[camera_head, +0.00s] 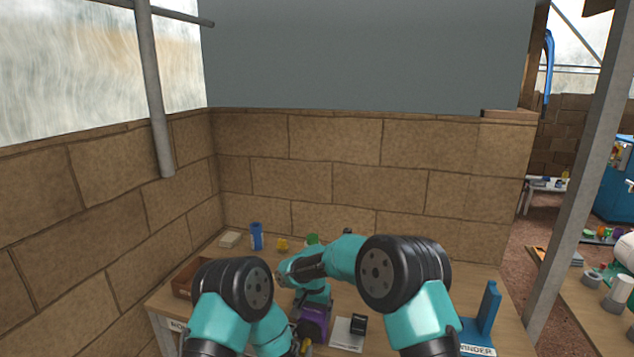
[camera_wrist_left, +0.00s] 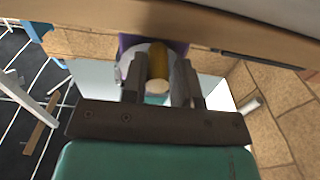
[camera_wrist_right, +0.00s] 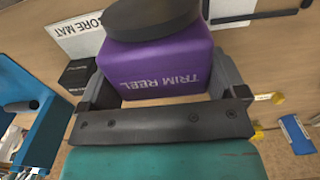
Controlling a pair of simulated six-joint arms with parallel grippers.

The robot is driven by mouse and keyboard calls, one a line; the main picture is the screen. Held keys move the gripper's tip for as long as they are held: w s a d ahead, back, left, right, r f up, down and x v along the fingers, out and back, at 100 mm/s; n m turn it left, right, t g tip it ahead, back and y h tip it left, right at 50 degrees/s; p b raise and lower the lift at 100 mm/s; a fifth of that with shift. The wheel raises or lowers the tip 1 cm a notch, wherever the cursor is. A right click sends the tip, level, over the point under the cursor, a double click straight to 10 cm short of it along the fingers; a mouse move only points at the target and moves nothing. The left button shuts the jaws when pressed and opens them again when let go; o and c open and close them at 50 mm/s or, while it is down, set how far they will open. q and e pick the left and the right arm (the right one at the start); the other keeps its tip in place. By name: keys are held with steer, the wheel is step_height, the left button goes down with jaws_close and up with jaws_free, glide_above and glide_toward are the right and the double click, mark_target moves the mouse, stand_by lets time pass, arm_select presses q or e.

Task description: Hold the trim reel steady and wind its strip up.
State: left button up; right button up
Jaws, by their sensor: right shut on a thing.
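The purple trim reel (camera_head: 313,320) stands on the table at the front, partly behind my arms. My right gripper (camera_wrist_right: 158,75) is shut across its body; the lettering TRIM REEL shows between the fingers in the right wrist view, with a dark round top above it. In the left wrist view, a mustard-yellow handle with a pale end (camera_wrist_left: 158,65) sticks out in front of the purple reel (camera_wrist_left: 125,41). My left gripper (camera_wrist_left: 158,85) has its fingers either side of this handle, apparently open, with a gap at the left finger. No loose strip can be made out.
A white core mat (camera_head: 346,340) with a small black box (camera_head: 358,324) lies right of the reel. A blue winder (camera_head: 489,310) stands at the table's right. A brown tray (camera_head: 186,278), blue cup (camera_head: 256,236) and yellow piece (camera_head: 282,244) sit further back, before a block wall.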

arm_select(q)
steer(key=shift+a, duration=0.15)
steer(key=shift+w+a+r, duration=0.1)
steer(key=shift+a, duration=0.2)
stand_by(0.3)
stand_by(0.3)
steer(key=shift+w+a+r, duration=0.1)
steer(key=shift+a+r, duration=0.25)
steer(key=shift+c, duration=0.2)
